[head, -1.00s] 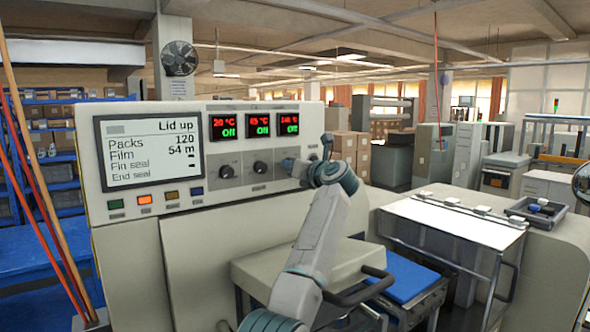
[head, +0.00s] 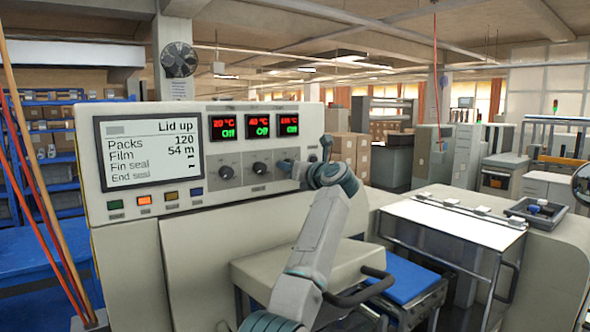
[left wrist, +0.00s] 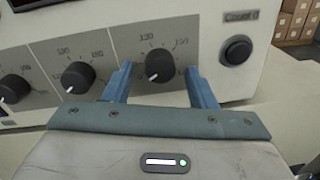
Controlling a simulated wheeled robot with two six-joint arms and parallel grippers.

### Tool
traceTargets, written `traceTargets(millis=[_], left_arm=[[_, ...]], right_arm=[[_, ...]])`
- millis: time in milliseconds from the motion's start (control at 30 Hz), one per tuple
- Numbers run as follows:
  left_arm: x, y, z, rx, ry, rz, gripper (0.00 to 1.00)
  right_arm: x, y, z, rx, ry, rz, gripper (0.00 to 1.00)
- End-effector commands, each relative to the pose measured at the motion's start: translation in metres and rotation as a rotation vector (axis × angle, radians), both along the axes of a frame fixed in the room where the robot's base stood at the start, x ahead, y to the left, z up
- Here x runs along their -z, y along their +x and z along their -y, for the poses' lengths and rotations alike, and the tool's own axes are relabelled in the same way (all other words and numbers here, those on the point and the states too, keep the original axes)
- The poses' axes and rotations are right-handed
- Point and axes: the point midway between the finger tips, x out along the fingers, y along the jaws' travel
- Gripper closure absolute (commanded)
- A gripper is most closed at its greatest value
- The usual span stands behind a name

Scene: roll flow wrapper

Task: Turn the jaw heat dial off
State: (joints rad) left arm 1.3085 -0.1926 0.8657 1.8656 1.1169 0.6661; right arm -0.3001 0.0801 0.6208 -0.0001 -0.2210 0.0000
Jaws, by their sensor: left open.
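The rightmost black dial (left wrist: 160,65) of the row shows in the left wrist view, its white pointer towards the lower left. Its name label is not legible; I take it as the jaw heat dial. My left gripper (head: 289,168) is open at the panel. In the left wrist view its blue fingers stand on either side of that dial, with gaps to it. The red and green readout (head: 289,125) above is too blurred to read surely. My right gripper is not in view.
Two other dials (head: 260,169) (head: 226,173) sit to the left on the same panel. A round black button (left wrist: 236,50) is right of the dial. A screen (head: 150,154) reads "Lid up", with coloured buttons (head: 144,198) below. A blue belt (head: 403,279) lies lower right.

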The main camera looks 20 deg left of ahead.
Motion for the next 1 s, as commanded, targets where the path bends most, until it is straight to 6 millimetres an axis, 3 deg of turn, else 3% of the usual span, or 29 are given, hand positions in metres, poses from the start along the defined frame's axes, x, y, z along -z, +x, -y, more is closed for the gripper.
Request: traceTargets(millis=[167,600,1000], left_arm=[[0.003,-0.011,0.015,0.003,0.000,0.004,0.49],[0.003,-0.064,0.074,0.002,-0.002,0.000,0.49],[0.001,-0.071,0.082,0.001,-0.001,-0.002,0.49]], right_arm=[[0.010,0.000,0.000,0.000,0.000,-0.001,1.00],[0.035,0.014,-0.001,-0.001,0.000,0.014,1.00],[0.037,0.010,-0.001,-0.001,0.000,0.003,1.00]])
